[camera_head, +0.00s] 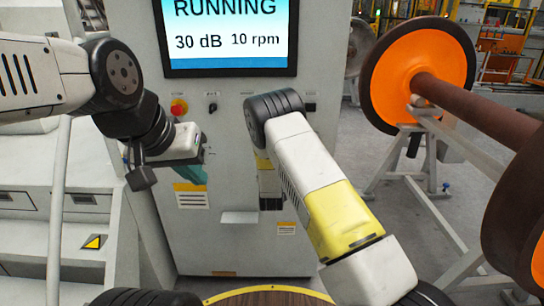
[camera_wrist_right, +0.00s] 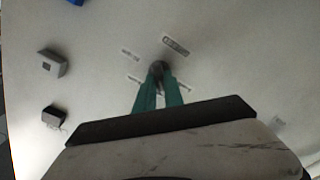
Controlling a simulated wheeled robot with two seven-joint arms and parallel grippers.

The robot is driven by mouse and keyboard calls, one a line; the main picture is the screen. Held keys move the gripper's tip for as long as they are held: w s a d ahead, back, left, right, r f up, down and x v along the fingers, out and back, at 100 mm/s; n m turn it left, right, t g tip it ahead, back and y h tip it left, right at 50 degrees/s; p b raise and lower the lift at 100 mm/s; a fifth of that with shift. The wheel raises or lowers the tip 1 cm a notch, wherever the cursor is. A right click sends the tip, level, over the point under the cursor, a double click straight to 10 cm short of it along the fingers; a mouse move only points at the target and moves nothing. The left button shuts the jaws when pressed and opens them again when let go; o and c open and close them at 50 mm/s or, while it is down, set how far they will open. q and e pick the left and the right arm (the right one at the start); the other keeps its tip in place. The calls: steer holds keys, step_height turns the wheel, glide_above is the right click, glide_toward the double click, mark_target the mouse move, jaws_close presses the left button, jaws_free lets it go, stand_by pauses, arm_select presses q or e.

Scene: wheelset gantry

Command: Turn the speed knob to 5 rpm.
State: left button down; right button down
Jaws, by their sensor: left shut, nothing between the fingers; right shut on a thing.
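The control cabinet (camera_head: 235,180) stands ahead, with a screen (camera_head: 229,35) reading RUNNING, 30 dB and 10 rpm. In the right wrist view a small dark knob (camera_wrist_right: 157,68) sits on the pale panel, with small label plates around it. My right gripper (camera_wrist_right: 158,82) has its green fingers closed around this knob. In the head view my right forearm hides the right gripper and the knob it holds. My left gripper (camera_head: 203,150) is shut and empty in front of the cabinet's left side, below the red button.
A red button on yellow (camera_head: 179,106) and a black switch (camera_head: 212,107) are on the panel's left. In the right wrist view two box-shaped fittings (camera_wrist_right: 53,63) (camera_wrist_right: 55,116) stick out. An orange-faced wheel (camera_head: 400,75) on a brown axle stands on a stand at right.

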steer(key=n, duration=0.8)
steer(key=shift+f+n, duration=0.25)
steer(key=shift+n, duration=0.15)
stand_by(0.4)
steer(key=c, duration=1.4)
jaws_free()
steer(key=shift+c, duration=0.2)
steer(key=shift+s, duration=0.1)
